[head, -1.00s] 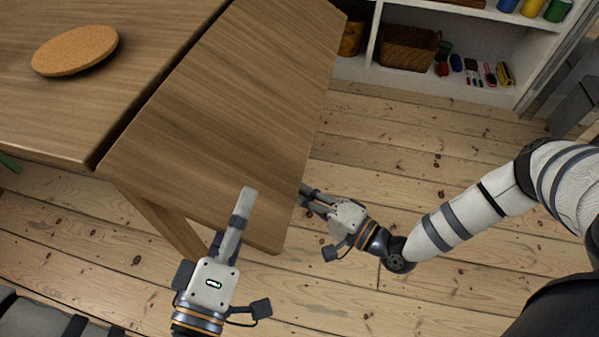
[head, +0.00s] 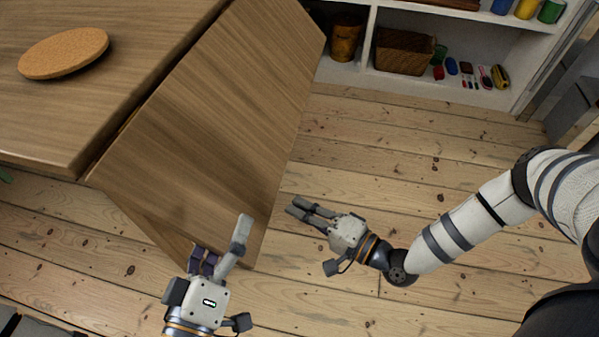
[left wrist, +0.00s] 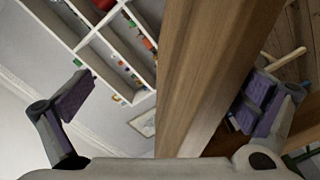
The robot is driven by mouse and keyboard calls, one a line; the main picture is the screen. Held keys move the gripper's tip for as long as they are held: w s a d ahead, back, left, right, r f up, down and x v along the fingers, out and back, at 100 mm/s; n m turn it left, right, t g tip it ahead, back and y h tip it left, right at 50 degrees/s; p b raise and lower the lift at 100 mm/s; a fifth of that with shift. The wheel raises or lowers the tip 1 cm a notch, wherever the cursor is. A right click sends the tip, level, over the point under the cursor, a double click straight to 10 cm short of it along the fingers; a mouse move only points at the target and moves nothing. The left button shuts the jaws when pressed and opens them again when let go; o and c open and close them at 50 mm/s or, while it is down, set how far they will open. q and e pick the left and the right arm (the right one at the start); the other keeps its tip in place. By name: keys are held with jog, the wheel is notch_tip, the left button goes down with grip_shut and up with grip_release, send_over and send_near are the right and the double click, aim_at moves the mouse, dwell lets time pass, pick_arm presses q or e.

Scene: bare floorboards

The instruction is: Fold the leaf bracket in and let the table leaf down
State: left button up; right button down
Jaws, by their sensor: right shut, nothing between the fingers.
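The table leaf (head: 215,120) is a brown wooden panel along the right edge of the tabletop (head: 90,110). It slopes down away from the tabletop. My left gripper (head: 222,246) is open at the leaf's near edge, one finger above the leaf and the other beyond its edge. In the left wrist view the leaf's edge (left wrist: 205,75) runs between the widely spread fingers; the left finger stands clear of it. My right gripper (head: 312,211) is shut and empty, right of the leaf and apart from it. The leaf bracket cannot be made out; the leaf hides most of its underside.
A round cork mat (head: 63,53) lies on the tabletop. A white shelf (head: 450,90) with a basket (head: 404,51), jars and small tools stands at the back right. Bare floorboards (head: 350,150) are clear between leaf, shelf and right arm.

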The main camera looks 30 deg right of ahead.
aim_at(209, 250)
pick_arm(q)
jog(key=shift+s+d+r, duration=0.1)
jog(key=shift+w+a+f+m+b, duration=0.25)
jog(key=shift+w+a+f+m, duration=0.15)
jog(key=shift+f, duration=0.2)
jog(key=shift+w+a+f+m+b, duration=0.3)
jog(key=shift+f+m, duration=0.15)
jog(key=shift+f, duration=0.2)
jog(key=shift+w+a+f+m+b, duration=0.2)
jog(key=shift+w+a+f+m, duration=0.2)
jog(key=shift+f, duration=0.35)
jog(key=shift+w+a+f+m, duration=0.1)
jog(key=shift+m, duration=0.15)
jog(key=w+a+f+m+b, duration=0.1)
jog(key=w+a+f+m, duration=0.1)
jog(key=w+a+f, duration=0.1)
jog(key=shift+m, duration=0.3)
